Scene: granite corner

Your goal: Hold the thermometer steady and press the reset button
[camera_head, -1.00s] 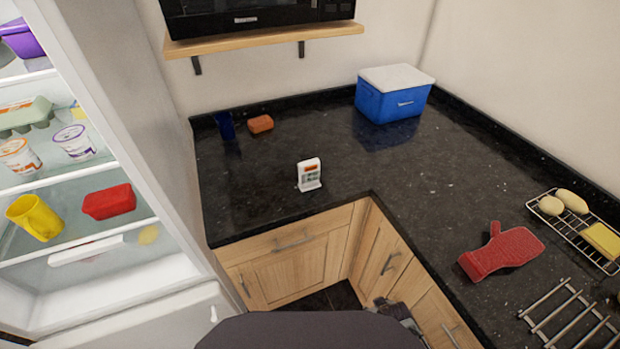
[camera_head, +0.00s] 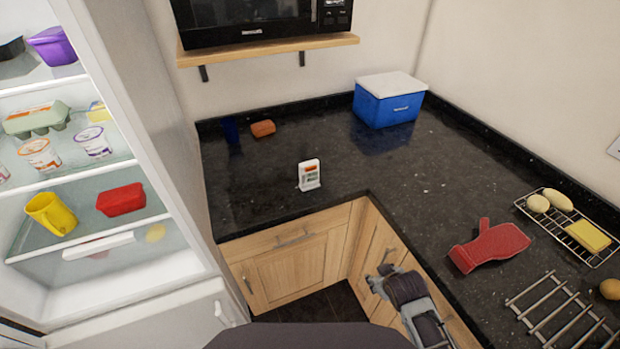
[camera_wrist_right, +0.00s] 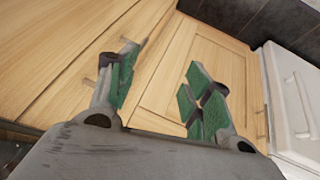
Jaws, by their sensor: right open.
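The thermometer (camera_head: 309,175) is a small white upright device with an orange patch and a grey display. It stands on the black granite counter near the inner corner of the front edge. Its reset button is too small to make out. My right gripper (camera_head: 385,270) is low in front of the wooden cabinet doors, below the counter and apart from the thermometer. In the right wrist view my right gripper (camera_wrist_right: 158,92) is open and empty, its green-padded fingers facing the cabinet front. My left gripper is not in view.
A blue cooler (camera_head: 389,100), an orange-brown block (camera_head: 263,128) and a dark blue cup (camera_head: 230,130) stand toward the back. The open fridge (camera_head: 90,160) is left. Counter around the thermometer is clear.

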